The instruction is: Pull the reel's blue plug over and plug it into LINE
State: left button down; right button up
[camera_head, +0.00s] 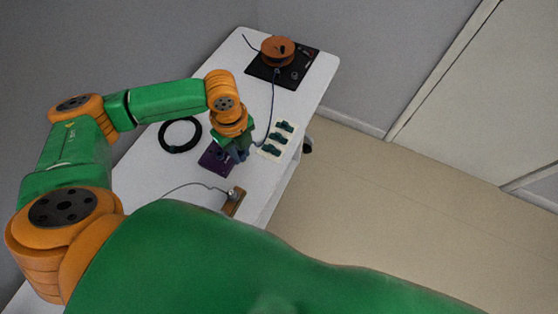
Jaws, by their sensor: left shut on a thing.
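An orange-brown reel (277,50) stands on a black base at the far end of the white table. A dark blue cable (272,112) runs from it toward the near side and ends at my left gripper (241,156). That gripper points down and is shut on the cable's end; the blue plug itself is mostly hidden by the fingers. A purple box (212,160) lies just left of and under the fingers. Its sockets and any LINE label are too small or covered to read. My right gripper is out of view.
A white strip with several dark green blocks (276,141) lies right of the gripper. A black cable coil (163,143) lies to the left. A small wooden block (234,202) with a thin cable is nearer. The white table (250,90) has bare room toward the reel.

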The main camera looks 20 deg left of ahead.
pick_arm(q)
jog(key=w+a+f+b, duration=0.1)
jog(key=a+f, duration=0.1)
jog(key=a, duration=0.1)
jog(key=a+f+b, duration=0.2)
jog(key=a+f, duration=0.1)
jog(key=w+a+f+b, duration=0.1)
jog(key=a+f+b, duration=0.1)
jog(key=a, duration=0.1)
jog(key=shift+w+f, duration=0.3)
jog(key=shift+a, duration=0.3)
